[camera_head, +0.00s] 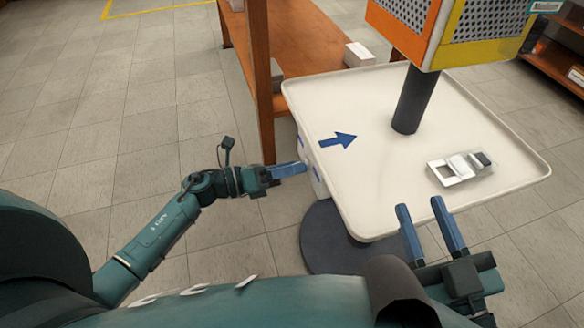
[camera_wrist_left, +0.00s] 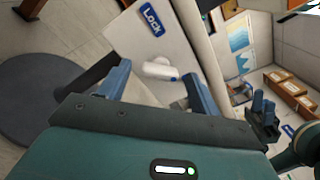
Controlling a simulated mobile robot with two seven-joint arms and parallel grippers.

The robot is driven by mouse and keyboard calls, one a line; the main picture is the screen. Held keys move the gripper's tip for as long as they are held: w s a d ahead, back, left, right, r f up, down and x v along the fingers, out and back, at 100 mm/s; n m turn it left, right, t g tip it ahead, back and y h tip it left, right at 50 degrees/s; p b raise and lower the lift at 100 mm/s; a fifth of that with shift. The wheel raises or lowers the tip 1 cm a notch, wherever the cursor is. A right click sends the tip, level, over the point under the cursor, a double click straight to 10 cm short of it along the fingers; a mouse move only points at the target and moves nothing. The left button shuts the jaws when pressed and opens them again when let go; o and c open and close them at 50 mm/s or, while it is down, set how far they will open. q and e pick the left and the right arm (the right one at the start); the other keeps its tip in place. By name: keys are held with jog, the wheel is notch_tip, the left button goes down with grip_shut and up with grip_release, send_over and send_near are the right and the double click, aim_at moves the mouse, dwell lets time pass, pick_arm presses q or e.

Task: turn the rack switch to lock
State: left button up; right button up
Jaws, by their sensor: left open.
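The rack switch is a white lever-like handle (camera_wrist_left: 160,70) on a pale side panel (camera_wrist_left: 140,42) in the left wrist view. A blue "Lock" label (camera_wrist_left: 151,22) is above it there. My left gripper (camera_wrist_left: 153,72) is open, with the handle showing between its two blue fingertips. I cannot tell whether they touch it. In the head view my left gripper (camera_head: 300,168) is at the table's left side, and the handle is hidden. My right gripper (camera_head: 420,204) is open and empty at the table's front edge.
The white table (camera_head: 370,190) has a raised rim, a blue arrow (camera_head: 335,140), a dark post (camera_head: 412,98) and a small white-and-grey device (camera_head: 460,166). A brown wooden bench (camera_head: 200,62) stands behind left. A dark round base (camera_head: 345,245) is below. Floor on the left is clear.

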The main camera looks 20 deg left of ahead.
pick_arm(q)
jog(key=shift+w+d, duration=0.25)
jog(key=shift+d, duration=0.1)
jog(key=shift+c, duration=0.2)
jog(key=c, duration=0.9)
jog(key=shift+c, duration=0.2)
